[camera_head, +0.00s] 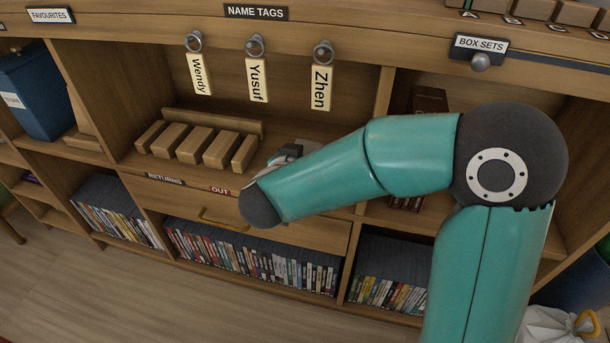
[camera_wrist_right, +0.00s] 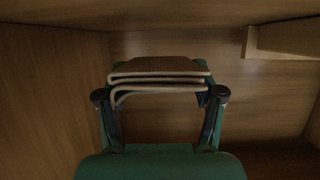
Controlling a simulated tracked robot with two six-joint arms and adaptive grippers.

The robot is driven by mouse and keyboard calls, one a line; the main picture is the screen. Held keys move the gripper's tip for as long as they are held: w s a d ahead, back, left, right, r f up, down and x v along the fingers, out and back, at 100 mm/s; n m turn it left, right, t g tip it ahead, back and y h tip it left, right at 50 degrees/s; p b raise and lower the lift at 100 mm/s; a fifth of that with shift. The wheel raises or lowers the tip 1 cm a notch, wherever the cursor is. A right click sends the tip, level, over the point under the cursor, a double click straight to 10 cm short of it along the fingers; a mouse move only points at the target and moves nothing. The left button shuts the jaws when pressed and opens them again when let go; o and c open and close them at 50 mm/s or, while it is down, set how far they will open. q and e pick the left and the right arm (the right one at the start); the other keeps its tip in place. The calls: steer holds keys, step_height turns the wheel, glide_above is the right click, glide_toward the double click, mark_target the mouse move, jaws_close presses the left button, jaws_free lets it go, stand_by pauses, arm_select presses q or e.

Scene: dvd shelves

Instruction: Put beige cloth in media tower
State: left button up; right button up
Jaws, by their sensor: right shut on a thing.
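The beige cloth (camera_wrist_right: 160,67) is folded in layers and shows in the right wrist view, between the two fingers of my right gripper (camera_wrist_right: 159,94). The gripper is shut on it, inside a wooden compartment with a wall on the left and a back panel behind. In the head view my right arm reaches across to the shelf unit (camera_head: 384,95). Only a grey part of the right gripper (camera_head: 287,154) shows past the wrist, and the cloth is hidden there. I cannot tell which part is the media tower. My left gripper is not in view.
Several wooden blocks (camera_head: 221,149) stand in the open compartment left of the gripper. A drawer (camera_head: 180,205) and rows of DVDs (camera_head: 250,258) are below. A blue box (camera_head: 35,95) stands far left.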

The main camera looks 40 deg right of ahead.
step_height(320, 180, down, 4)
steer(key=shift+b, duration=1.15)
steer(key=shift+r, duration=0.1)
steer(key=shift+f, duration=0.2)
steer(key=o, duration=0.8)
steer(key=shift+a, duration=0.1)
